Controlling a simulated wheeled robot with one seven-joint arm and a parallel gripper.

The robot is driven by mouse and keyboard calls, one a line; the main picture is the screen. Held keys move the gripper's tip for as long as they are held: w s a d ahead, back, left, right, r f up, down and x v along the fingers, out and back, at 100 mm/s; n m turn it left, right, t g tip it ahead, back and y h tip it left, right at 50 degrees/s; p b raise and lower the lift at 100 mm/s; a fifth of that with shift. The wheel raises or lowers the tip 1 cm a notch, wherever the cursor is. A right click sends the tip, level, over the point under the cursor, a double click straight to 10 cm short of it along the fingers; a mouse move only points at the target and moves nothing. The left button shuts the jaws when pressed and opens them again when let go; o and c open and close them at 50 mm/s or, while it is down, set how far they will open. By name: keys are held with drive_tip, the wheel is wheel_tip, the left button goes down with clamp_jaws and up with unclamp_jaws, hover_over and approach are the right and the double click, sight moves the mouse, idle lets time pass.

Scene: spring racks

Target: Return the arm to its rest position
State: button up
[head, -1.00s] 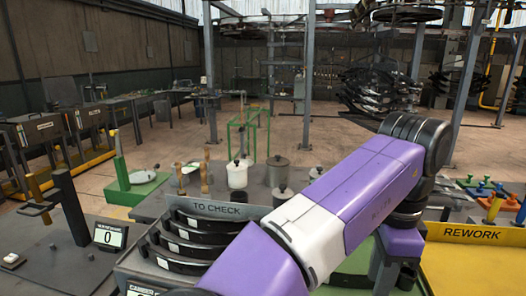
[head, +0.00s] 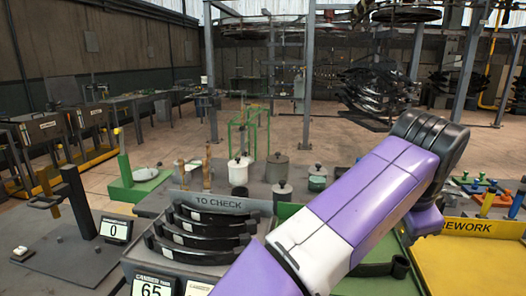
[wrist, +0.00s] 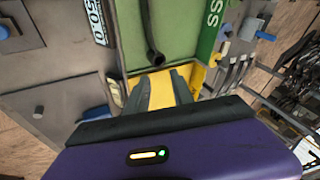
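My purple and white arm (head: 360,205) stretches across the lower right of the head view, bent at a black joint. My gripper (wrist: 161,80) shows only in the wrist view, where its two grey fingers stand apart with nothing visible between them. Beyond the fingertips is a green tray with a dark curved spring (wrist: 150,35) lying in it, apart from the fingers. In the head view my gripper is outside the picture or hidden.
A "TO CHECK" rack (head: 218,203) holds several black springs left of my arm. A yellow "REWORK" tray (head: 480,262) lies to the right. Lidded pots (head: 238,172) stand behind the rack. A gauge stand (head: 78,205) is at left.

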drive_tip(key=w+d+r+n+t+h, duration=0.25)
drive_tip(key=d+r+t+h, duration=0.25)
drive_tip(key=d+r+h, duration=0.4)
wheel_tip(320, 180, up, 4)
drive_tip(key=s+n+t, duration=0.1)
drive_tip(key=n+t, duration=0.4)
drive_tip(key=t, duration=0.1)
drive_tip(key=s+a+f+n+t+y, duration=0.7)
drive_tip(key=s+a+f+n+y, duration=0.6)
drive_tip(key=s+a+f+n, duration=0.15)
drive_tip(key=s+f+m+g, duration=0.1)
drive_tip(key=s+f+g, duration=0.1)
drive_tip(key=s+f, duration=0.4)
drive_tip(key=s+a+f+m+g, duration=0.1)
drive_tip(key=s+f+g, duration=0.2)
drive_tip(key=s, duration=1)
drive_tip(key=s+a+f+m+g, duration=0.1)
drive_tip(key=s+f+m+g, duration=0.1)
drive_tip(key=s+f, duration=0.7)
drive_tip(key=shift+s+a+f+g, duration=0.15)
drive_tip(key=shift+s+f+g, duration=0.15)
drive_tip(key=shift+s+g, duration=0.3)
drive_tip(key=shift+s, duration=0.1)
